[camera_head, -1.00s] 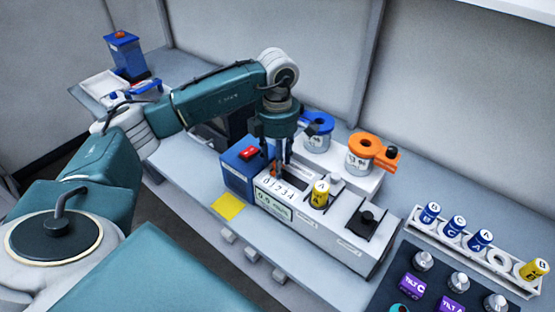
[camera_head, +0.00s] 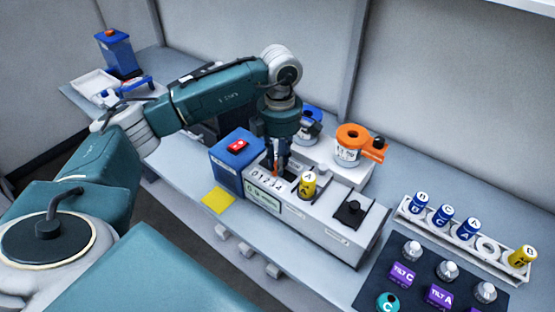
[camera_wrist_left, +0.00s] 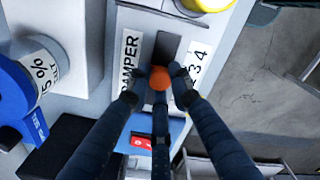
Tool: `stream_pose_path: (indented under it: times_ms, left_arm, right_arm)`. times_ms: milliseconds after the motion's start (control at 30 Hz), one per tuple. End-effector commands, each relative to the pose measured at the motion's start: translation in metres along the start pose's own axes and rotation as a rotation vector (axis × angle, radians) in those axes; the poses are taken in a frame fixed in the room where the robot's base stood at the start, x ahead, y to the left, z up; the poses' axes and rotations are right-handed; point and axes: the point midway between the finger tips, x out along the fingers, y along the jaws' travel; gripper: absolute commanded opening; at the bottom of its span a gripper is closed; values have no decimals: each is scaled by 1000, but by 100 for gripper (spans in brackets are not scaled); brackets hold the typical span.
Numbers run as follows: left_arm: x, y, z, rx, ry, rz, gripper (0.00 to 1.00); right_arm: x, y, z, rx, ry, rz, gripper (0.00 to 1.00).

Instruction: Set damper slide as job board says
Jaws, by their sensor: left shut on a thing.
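The damper slide has an orange knob (camera_wrist_left: 159,78) in a dark slot on the white unit (camera_head: 335,240), beside a "DAMPER" label. My left gripper (camera_wrist_left: 158,84) points down with its fingers closed around the knob. It also shows in the head view (camera_head: 276,166), over the slot. The number scale (camera_head: 266,182) runs along the slot; in the left wrist view a finger hides its lower numbers, and 3 and 4 show. The knob's exact setting cannot be read. The display (camera_head: 264,199) on the unit's front is too small to read surely. No job board is clearly visible. My right gripper is out of view.
A blue box with a red switch (camera_head: 237,147) adjoins the unit's left end. A yellow vial (camera_head: 308,185) stands just right of the slot. Orange-lidded (camera_head: 353,137) and blue-lidded jars stand behind. A vial rack (camera_head: 466,245) and dark tray are at right.

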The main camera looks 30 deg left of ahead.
Motion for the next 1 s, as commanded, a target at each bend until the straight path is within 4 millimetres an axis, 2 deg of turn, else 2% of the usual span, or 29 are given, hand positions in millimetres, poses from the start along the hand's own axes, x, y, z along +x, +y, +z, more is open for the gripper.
stream_pose_path:
  times_ms: [33,67,133,433,567,1000]
  left_arm:
    - [-2,2,1,-2,-6,3,0]
    - [-2,2,1,-2,-6,3,26]
    - [-2,2,1,-2,-6,3,40]
    - [-2,1,1,-1,-5,3,40]
    - [-12,2,1,-2,-7,5,40]
    - [-99,2,1,-2,-8,6,40]
  right_arm:
    - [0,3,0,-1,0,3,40]
    - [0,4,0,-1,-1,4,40]
    - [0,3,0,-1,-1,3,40]
    - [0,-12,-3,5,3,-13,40]
    - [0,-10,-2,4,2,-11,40]
    - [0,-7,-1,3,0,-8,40]
